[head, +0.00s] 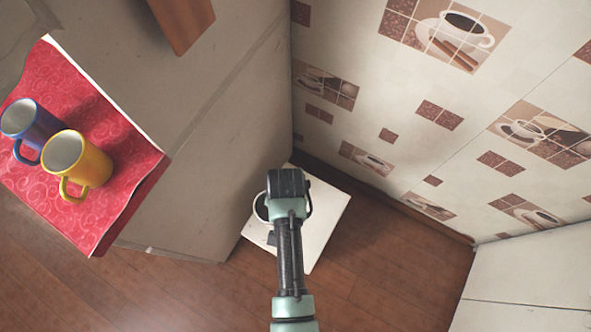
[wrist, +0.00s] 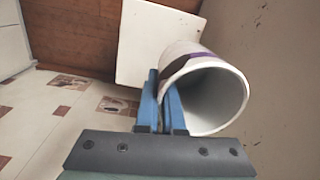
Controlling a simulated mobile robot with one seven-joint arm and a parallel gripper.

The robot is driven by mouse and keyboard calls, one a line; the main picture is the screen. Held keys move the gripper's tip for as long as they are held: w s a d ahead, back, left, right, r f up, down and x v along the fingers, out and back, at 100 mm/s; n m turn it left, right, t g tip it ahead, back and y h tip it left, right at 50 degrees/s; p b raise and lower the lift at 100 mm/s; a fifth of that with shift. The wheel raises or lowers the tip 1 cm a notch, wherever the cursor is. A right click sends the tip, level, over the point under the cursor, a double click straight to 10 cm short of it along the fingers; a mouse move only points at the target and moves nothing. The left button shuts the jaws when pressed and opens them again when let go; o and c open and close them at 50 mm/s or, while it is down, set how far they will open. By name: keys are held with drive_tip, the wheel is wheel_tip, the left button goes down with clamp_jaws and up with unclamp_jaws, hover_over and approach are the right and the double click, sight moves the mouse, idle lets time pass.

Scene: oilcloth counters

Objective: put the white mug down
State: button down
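The white mug (wrist: 205,95), with a dark purple patch on its side, is in the wrist view with its open mouth towards the camera. My gripper (wrist: 160,100) has its blue fingers close together at the mug's left side. It looks shut on the mug, but whether it holds the handle or the wall is hidden. In the head view my gripper (head: 287,185) hides most of the mug (head: 261,207). The mug is over the white square top (head: 328,222), which also shows in the wrist view (wrist: 140,45). I cannot tell whether they touch.
A blue mug (head: 38,125) and a yellow mug (head: 88,165) stand on a red patterned oilcloth (head: 125,195) at left. A tiled wall (head: 400,100) rises at right. Brown floor (head: 390,280) surrounds the white top, whose right side is clear.

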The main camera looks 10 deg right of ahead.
drive_tip(key=f+m+b, duration=0.3)
drive_tip(key=f+b, duration=0.5)
drive_tip(key=f, duration=0.1)
drive_tip(key=d+f+m+b, duration=0.1)
drive_tip(key=f+m+b, duration=0.3)
drive_tip(key=f+b, duration=0.4)
drive_tip(key=f+m+b, duration=0.3)
drive_tip(key=f+b, duration=0.5)
drive_tip(key=f, duration=0.4)
drive_tip(key=shift+s+d, duration=0.25)
drive_tip(key=shift+s, duration=0.15)
drive_tip(key=c, duration=1)
unclamp_jaws()
drive_tip(key=shift+s+f, duration=0.1)
drive_tip(key=shift+f, duration=0.05)
